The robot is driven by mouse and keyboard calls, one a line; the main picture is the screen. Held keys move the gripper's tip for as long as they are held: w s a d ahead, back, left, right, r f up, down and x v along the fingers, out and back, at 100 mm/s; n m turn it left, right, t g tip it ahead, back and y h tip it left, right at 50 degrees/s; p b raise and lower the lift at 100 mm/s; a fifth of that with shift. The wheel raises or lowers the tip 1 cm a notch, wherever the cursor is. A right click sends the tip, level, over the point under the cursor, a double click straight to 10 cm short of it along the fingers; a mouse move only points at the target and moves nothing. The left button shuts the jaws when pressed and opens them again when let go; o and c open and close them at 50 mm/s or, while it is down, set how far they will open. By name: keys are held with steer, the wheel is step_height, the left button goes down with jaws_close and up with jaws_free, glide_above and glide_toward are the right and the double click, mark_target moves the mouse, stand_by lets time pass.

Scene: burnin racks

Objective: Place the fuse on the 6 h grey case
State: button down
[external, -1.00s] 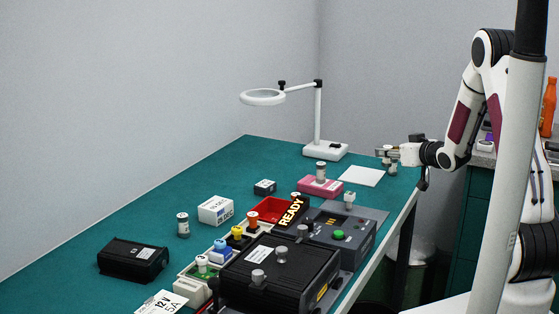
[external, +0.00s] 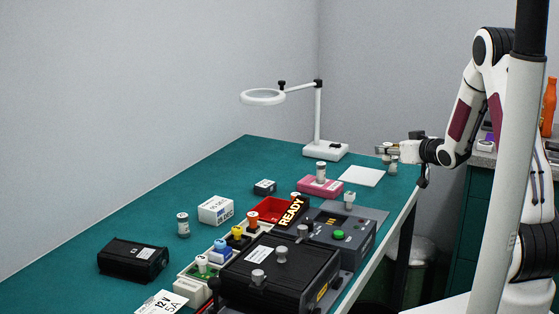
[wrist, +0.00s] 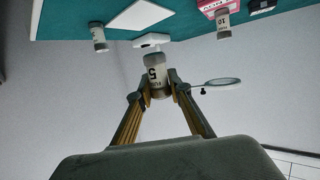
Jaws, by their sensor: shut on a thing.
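My gripper (external: 385,150) is over the far right corner of the bench. In the wrist view my gripper (wrist: 160,85) is shut on a pale cylindrical fuse marked 5 (wrist: 156,72), held between the two fingertips. Another fuse (wrist: 99,38) stands on the bench close by; it also shows below my gripper in the external view (external: 393,168). I cannot read a 6 h label on any case. A small dark grey case (external: 265,187) with a pale label lies left of a pink case (external: 312,190), which bears a fuse marked 10 (wrist: 223,26).
A magnifier lamp (external: 326,150) and a white sheet (external: 361,177) are near the gripper. The left bench is mostly clear.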

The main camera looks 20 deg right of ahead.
steer(key=w+a+r+n+g+y, duration=0.1)
steer(key=w+a+n+y, duration=0.1)
steer(key=w+a, duration=0.35)
steer(key=w+a+r+n+y, duration=0.1)
steer(key=w+a+y, duration=0.1)
steer(key=a, duration=0.7)
steer(key=r+n+g+y, duration=0.1)
steer(key=n+g+y, duration=0.2)
steer(key=n, duration=0.1)
glide_above(265, 184)
steer(key=shift+w+r, duration=0.1)
steer(key=shift+r, duration=0.1)
steer(key=shift+f, duration=0.1)
steer(key=shift+d+f, duration=0.1)
steer(key=shift+f, duration=2.95)
steer(key=shift+f, duration=0.15)
steer(key=shift+f, duration=1.75)
steer(key=shift+f, duration=0.1)
